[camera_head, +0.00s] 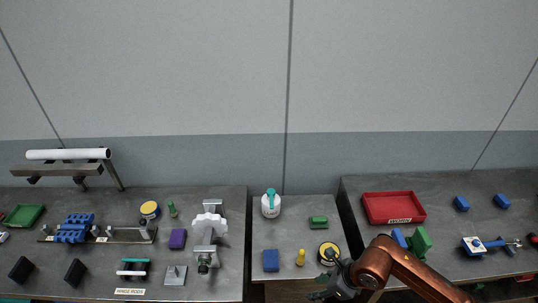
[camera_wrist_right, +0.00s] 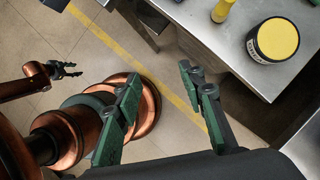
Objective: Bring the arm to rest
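My right gripper (camera_head: 322,279) is low in the head view, at the front edge of the middle table, close to a round yellow-topped tin. In the right wrist view its two green-padded fingers (camera_wrist_right: 160,75) stand apart with nothing between them, over the floor. My left gripper (camera_wrist_right: 70,70) shows small at the left of the right wrist view, at the end of a copper arm. Its fingers look apart and empty. It is not in the head view.
The yellow-topped tin (camera_wrist_right: 273,40) and a yellow piece (camera_wrist_right: 222,10) stand near the middle table's edge. A blue block (camera_head: 271,260), green block (camera_head: 319,222) and white bottle (camera_head: 271,204) share that table. A red tray (camera_head: 393,221) is on the right table.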

